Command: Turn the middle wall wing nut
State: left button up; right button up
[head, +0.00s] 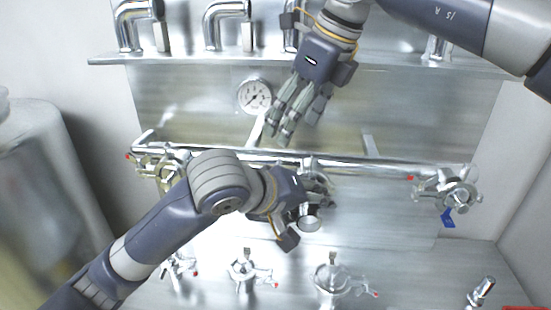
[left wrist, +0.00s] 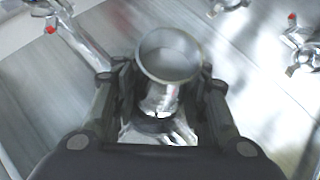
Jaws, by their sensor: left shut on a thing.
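The middle wall fitting is a shiny metal piece with a round open end (head: 309,223), on the wall pipe at centre. My left gripper (head: 322,194) is around it, shut on it. In the left wrist view the round end (left wrist: 170,62) stands between the fingers of my left gripper (left wrist: 160,105). The wing nut's wings are mostly hidden by the fingers, and I cannot make out their angle. My right gripper (head: 283,133) hangs above the pipe, its fingers extended, apart and empty.
A horizontal pipe (head: 385,167) runs along the metal wall, with valves at its left (head: 165,170) and right (head: 452,190) ends. A pressure gauge (head: 254,96) is above it. Several valves (head: 248,270) stand below. A shelf (head: 180,57) with bent pipes is above.

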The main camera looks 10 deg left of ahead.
aim_at(273, 163)
jog(key=x, duration=1)
jog(key=shift+a+f, duration=0.2)
jog(key=shift+a, duration=0.05)
jog(key=c, duration=1.1)
